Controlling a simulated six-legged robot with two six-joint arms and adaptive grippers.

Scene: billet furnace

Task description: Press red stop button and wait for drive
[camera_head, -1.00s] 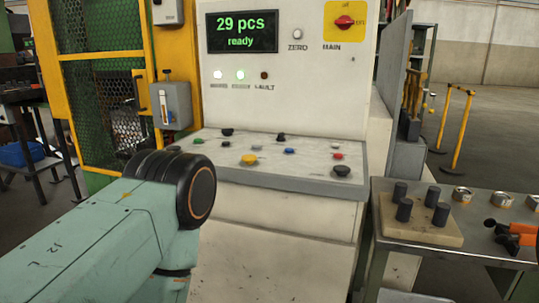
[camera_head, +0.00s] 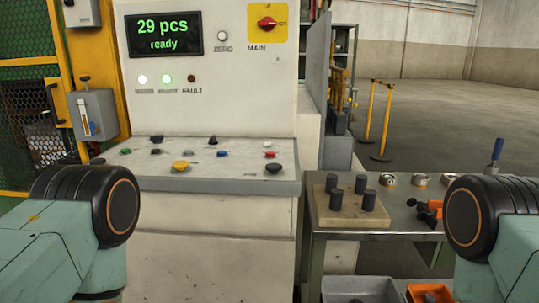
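The small red button (camera_head: 269,154) sits near the right end of the sloped control panel (camera_head: 225,187), just behind a large black knob (camera_head: 274,168). Nothing covers it. The display (camera_head: 163,34) above reads "29 pcs ready". Two lamps below it glow, the left one (camera_head: 143,79) and the middle one (camera_head: 167,79); the fault lamp (camera_head: 191,78) is dark. Only links of my two arms show, at the lower left and lower right. Both grippers are out of view.
A metal side table (camera_head: 345,236) right of the console holds a block with black pegs (camera_head: 350,203), metal rings and an orange-handled tool (camera_head: 428,210). Bins (camera_head: 359,289) stand below. Other panel controls include a yellow button (camera_head: 181,166). A red main switch (camera_head: 267,23) is above.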

